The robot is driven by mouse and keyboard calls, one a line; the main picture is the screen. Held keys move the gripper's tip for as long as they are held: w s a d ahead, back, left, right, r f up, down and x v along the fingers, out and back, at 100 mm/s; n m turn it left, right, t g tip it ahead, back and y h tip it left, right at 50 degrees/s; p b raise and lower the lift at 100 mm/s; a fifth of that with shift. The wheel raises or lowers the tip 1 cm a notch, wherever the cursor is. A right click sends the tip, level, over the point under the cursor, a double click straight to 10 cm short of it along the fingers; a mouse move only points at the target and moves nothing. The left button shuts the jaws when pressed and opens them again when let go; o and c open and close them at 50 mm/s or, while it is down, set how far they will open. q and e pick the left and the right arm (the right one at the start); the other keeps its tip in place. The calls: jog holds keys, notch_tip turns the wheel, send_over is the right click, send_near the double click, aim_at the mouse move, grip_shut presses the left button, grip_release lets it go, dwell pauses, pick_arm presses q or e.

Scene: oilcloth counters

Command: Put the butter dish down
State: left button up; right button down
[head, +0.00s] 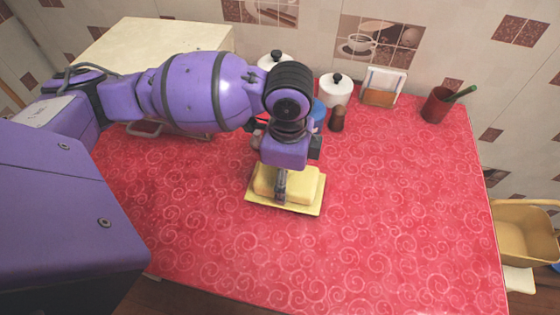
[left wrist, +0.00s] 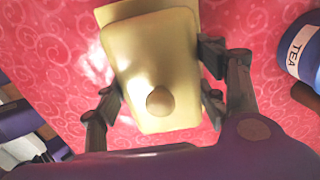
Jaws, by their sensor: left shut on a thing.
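The butter dish is pale yellow, with a lid (head: 301,182) on a flat, roughly rectangular base (head: 305,208). My left gripper (head: 281,186) reaches down over it from above and hides part of the lid. In the left wrist view the lid (left wrist: 155,60) has a round knob (left wrist: 158,101), and the gripper's fingers are on either side of the dish. The gripper is shut on the butter dish, which looks level. I cannot tell whether its base touches the red counter (head: 400,220). My right gripper is not in view.
Behind stand white canisters with black knobs (head: 335,91), a brown shaker (head: 337,119), a napkin holder (head: 383,88) and a red cup (head: 436,105). A blue TEA tin (left wrist: 302,52) is at right in the wrist view. The counter's front and right are clear.

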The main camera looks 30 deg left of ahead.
pick_arm(q)
jog(key=shift+w+f, duration=0.1)
jog(key=shift+f, duration=0.1)
jog(key=o, duration=1.7)
